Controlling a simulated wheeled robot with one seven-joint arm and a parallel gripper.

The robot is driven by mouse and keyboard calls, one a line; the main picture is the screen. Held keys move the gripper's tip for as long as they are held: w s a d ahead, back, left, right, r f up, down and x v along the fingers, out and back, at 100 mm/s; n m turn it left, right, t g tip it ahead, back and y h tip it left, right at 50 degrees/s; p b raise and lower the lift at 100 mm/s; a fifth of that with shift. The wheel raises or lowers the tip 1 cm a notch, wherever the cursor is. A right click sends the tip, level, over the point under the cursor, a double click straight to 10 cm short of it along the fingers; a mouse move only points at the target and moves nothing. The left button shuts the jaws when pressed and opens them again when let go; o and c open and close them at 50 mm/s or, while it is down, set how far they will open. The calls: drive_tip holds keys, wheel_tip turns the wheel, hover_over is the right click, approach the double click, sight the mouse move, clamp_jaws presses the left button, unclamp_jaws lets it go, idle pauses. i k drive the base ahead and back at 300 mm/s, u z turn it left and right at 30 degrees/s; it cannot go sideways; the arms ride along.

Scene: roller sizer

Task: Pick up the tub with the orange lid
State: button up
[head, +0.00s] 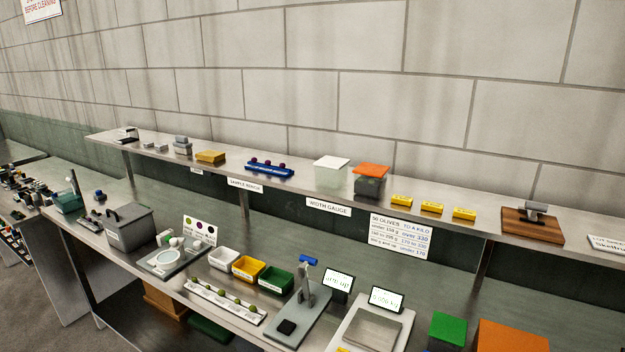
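A tub with an orange lid (371,181) stands upright on the raised shelf, right of the middle of the head view. Its body is dark grey and its lid looks flat and slightly askew. A tub with a white lid (331,172) stands close to its left. A larger orange top (512,337) shows at the bottom right edge on the lower bench; its lower part is cut off, so I cannot tell whether it is a lidded tub. My gripper is not in view.
The shelf (290,182) also bears yellow blocks (432,207) right of the tub and a blue rack (269,168) to the left. Below are a scale (367,331), a width gauge stand (303,300), small bins (249,268) and a green-topped box (447,328). A wall stands behind.

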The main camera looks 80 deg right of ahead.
sight(370, 178)
drive_tip(key=u, duration=0.1)
drive_tip(key=k, duration=0.6)
drive_tip(key=z, duration=0.9)
drive_tip(key=i, duration=0.5)
